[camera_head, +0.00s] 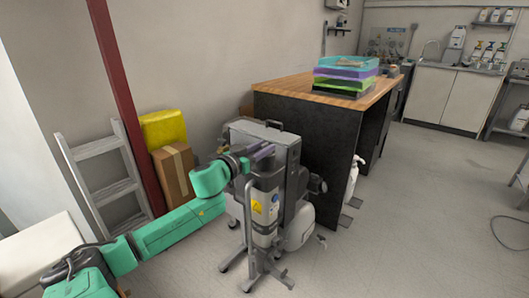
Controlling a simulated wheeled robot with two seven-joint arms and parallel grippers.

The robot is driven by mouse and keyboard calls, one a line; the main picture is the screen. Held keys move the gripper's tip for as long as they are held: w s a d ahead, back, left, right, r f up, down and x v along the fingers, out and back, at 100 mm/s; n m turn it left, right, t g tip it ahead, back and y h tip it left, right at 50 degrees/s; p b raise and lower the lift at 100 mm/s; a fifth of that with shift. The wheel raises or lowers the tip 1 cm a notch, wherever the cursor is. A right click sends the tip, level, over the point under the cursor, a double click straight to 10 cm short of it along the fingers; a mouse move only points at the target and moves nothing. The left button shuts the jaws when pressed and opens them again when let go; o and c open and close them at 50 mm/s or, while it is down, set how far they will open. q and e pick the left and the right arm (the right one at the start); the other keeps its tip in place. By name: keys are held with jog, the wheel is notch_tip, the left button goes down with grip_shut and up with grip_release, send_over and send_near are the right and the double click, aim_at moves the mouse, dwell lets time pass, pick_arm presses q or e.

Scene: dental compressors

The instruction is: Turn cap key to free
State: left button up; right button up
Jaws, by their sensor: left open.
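The dental compressor (265,205) is a grey upright unit on a wheeled frame, with a yellow warning label on its front cylinder. A pale tank sits low on its right side. My left arm reaches in from the lower left, and my left gripper (264,152) is over the top of the front cylinder, in front of the grey box. The gripper is open. The cap key is too small or hidden by the gripper to make out, and I cannot tell whether the fingers touch it. My right gripper is not in view.
A black workbench with a wooden top (290,87) stands right behind the compressor and bears stacked coloured trays (345,68). A cardboard box (173,172), a yellow container (163,128) and a grey ladder (104,172) stand at the left wall. The floor at right is mostly clear.

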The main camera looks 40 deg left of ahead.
pick_arm(q)
jog(key=shift+w+a+r, duration=0.1)
jog(key=shift+w, duration=0.55)
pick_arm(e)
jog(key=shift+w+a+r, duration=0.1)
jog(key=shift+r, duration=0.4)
pick_arm(q)
grip_shut()
